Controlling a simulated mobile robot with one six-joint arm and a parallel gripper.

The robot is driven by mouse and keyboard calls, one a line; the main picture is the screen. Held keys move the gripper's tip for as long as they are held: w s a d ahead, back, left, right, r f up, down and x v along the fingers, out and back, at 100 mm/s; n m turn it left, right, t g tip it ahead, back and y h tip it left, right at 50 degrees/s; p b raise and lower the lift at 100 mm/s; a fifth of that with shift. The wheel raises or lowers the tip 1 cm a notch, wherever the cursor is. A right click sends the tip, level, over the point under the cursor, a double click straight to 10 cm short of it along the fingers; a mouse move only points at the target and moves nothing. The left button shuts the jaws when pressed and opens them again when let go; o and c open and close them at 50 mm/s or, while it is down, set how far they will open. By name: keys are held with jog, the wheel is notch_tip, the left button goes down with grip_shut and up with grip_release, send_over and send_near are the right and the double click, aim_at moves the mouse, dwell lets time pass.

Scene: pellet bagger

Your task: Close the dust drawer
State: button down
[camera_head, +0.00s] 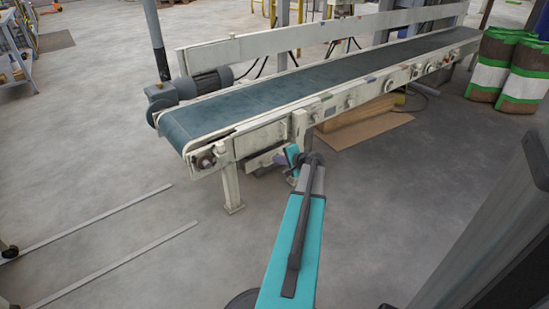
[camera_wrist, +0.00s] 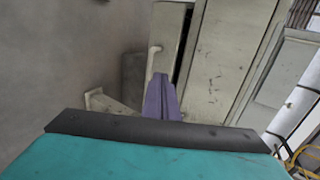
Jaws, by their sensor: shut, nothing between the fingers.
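In the wrist view, the dust drawer appears to be the narrow cream front (camera_wrist: 168,28) with a pale bar handle (camera_wrist: 152,58). A dark gap runs along its right side, between it and a wider cream panel, so it looks slightly out. My gripper (camera_wrist: 160,82) has purple fingers, shut and empty, pointing at the lower part of this front. I cannot tell whether they touch it. In the head view, my gripper (camera_head: 280,160) is low beside the conveyor's near end, partly hidden by my teal arm. A cream part (camera_head: 262,160) under the conveyor may be the drawer.
The conveyor (camera_head: 290,90) with its dark belt runs from centre left to upper right. Its motor (camera_head: 205,84) is at the left end and a leg (camera_head: 231,188) stands near my gripper. Striped sacks (camera_head: 510,75) stand at right. The floor at left is mostly open.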

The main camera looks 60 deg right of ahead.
jog(key=p+v, duration=0.2)
jog(key=v, duration=0.6)
jog(key=shift+r+p, duration=0.2)
jog(key=shift+p, duration=0.2)
jog(key=shift+s+a, duration=0.1)
jog(key=shift+a, duration=0.05)
